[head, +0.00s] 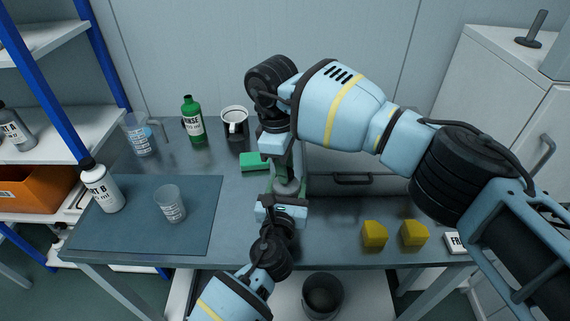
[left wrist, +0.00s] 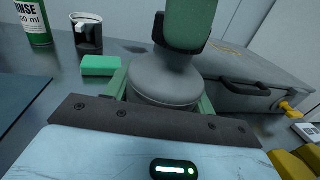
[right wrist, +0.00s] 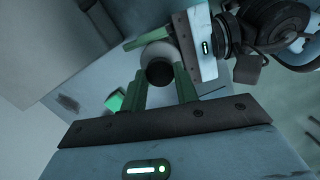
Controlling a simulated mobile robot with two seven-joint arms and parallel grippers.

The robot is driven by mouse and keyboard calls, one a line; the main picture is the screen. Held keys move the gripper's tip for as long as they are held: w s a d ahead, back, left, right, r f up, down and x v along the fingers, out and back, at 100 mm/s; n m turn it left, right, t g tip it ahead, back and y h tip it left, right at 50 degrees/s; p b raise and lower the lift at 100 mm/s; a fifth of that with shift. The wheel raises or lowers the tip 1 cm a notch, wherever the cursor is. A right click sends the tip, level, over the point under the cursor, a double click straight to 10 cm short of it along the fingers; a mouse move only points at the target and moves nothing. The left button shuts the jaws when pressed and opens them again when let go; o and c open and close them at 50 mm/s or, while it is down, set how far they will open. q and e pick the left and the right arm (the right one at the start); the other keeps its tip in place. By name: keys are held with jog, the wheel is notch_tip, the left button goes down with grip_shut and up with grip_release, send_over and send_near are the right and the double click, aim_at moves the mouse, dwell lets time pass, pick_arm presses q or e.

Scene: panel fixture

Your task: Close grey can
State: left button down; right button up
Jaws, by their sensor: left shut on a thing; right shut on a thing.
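The grey can (head: 288,188) stands upright on the table's middle; its rounded shoulder fills the middle of the left wrist view (left wrist: 165,85). My left gripper (left wrist: 160,95) is shut around the can's body from the front. My right gripper (head: 284,166) is directly above the can, fingers pointing down, shut on a black cap (left wrist: 180,45) at the can's neck. The cap shows as a dark disc between the fingers in the right wrist view (right wrist: 159,73). The right fingers partly hide the cap and neck, so I cannot tell whether the cap is seated.
A green sponge (head: 252,161), black mug (head: 235,122) and green bottle (head: 192,120) are left of the can. A glass (head: 170,204) and white bottle (head: 101,187) stand on the dark mat (head: 130,235). A grey case (left wrist: 245,80) is behind right. Yellow blocks (head: 374,233) are at right.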

jog(key=shift+m, duration=0.8)
jog(key=o, duration=0.9)
jog(key=shift+o, duration=0.2)
jog(key=shift+r, duration=2.25)
jog(key=shift+c, duration=0.4)
